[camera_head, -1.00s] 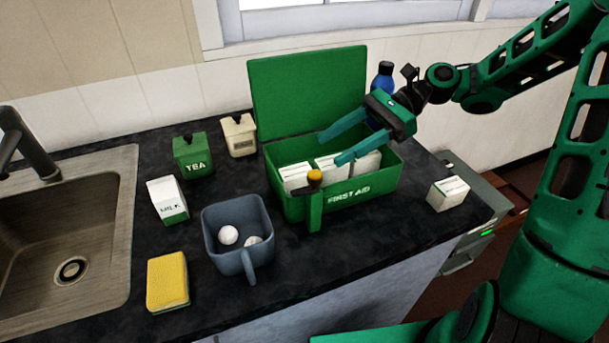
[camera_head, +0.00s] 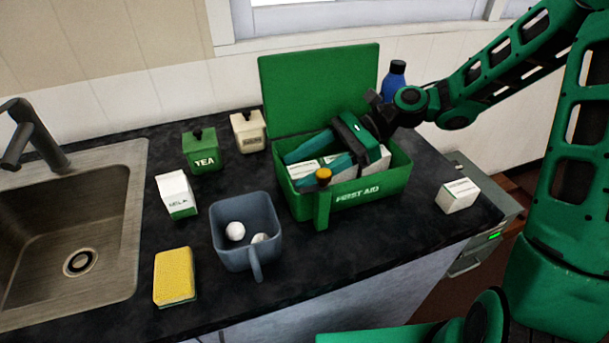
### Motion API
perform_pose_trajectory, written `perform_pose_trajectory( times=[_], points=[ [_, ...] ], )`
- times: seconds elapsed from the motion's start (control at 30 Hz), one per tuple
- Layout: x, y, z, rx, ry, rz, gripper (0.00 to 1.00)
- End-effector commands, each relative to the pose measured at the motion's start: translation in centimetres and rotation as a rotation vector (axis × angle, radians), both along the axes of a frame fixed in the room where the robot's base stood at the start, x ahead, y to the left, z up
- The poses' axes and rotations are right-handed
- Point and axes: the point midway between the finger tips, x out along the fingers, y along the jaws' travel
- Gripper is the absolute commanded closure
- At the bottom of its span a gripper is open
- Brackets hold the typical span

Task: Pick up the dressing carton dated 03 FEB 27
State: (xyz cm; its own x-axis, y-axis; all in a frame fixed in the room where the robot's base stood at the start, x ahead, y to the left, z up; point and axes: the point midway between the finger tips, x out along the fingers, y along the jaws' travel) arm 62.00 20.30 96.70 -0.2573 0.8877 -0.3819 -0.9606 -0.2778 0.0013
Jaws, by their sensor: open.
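The green first aid box (camera_head: 385,188) stands open on the dark counter with its lid up at the back. White dressing cartons (camera_head: 342,175) sit side by side inside it, partly hidden by my gripper. Their dates are too small to read, so I cannot tell which is dated 03 FEB 27. My gripper (camera_head: 312,168) is open and reaches into the box from the right, its teal fingers low over the left and middle cartons. I cannot tell whether the fingers touch a carton. Another white carton (camera_head: 457,196) stands outside the box, on the counter at the right.
A blue-grey mug (camera_head: 232,250) with white balls, a milk carton (camera_head: 177,195), tea tin (camera_head: 203,152), cream tin (camera_head: 248,132) and sponge (camera_head: 174,276) are left. A blue bottle (camera_head: 394,82) stands behind.

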Motion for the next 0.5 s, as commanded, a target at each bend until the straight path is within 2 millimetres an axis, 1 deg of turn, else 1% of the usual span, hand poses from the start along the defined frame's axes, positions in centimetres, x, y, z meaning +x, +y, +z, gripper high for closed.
perform_pose_trajectory(
  times=[0.2, 0.23, 0.27, 0.3, 0.37, 0.4, 0.5],
  points=[
    [-0.03, 0.10, -0.06, -0.001, 0.000, 0.000, 0.45],
    [-0.03, 0.10, -0.06, -0.001, 0.000, 0.000, 0.48],
    [-0.03, 0.10, -0.06, -0.001, 0.000, 0.000, 0.55],
    [-0.03, 0.09, -0.05, -0.001, 0.000, 0.000, 0.64],
    [-0.03, 0.09, -0.05, -0.001, 0.000, 0.000, 0.79],
    [-0.02, 0.09, -0.05, -0.001, 0.000, 0.000, 0.88],
    [-0.01, 0.08, -0.05, -0.001, 0.000, 0.000, 0.89]
  ],
)
